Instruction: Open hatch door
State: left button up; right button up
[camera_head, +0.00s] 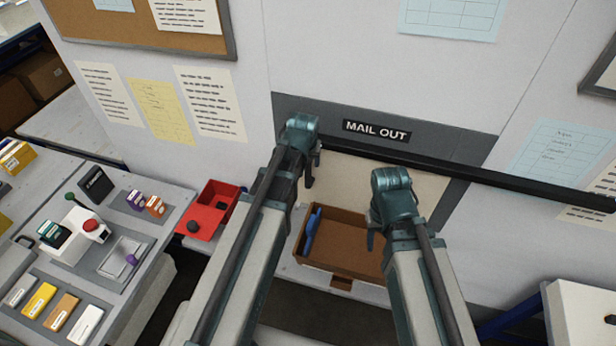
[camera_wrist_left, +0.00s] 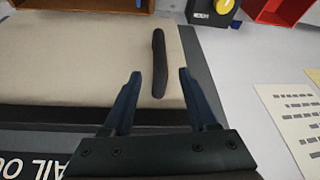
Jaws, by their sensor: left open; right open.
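The hatch door is a beige panel (camera_head: 345,174) under the "MAIL OUT" sign (camera_head: 377,131); it looks closed. In the left wrist view the panel (camera_wrist_left: 85,60) fills the upper left, with a dark upright bar handle (camera_wrist_left: 159,62) on it. My left gripper (camera_wrist_left: 160,76) is open, with the handle showing in the gap between its fingers; I cannot tell whether they touch it. In the head view my left gripper (camera_head: 309,180) is at the left part of the panel, and hides the handle. My right gripper (camera_head: 371,240) is open and empty, over the brown tray.
A brown tray (camera_head: 330,264) with a blue item stands below the hatch. A red bin (camera_head: 211,211) is left of it. The left bench (camera_head: 100,285) holds several cards and small devices. A black rail (camera_head: 480,175) crosses the wall at right.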

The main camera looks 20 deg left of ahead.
aim_at(308, 171)
pick_arm(q)
jog(key=b+x, duration=0.7)
jog(key=x, duration=0.2)
grip_shut()
dwell(1.3)
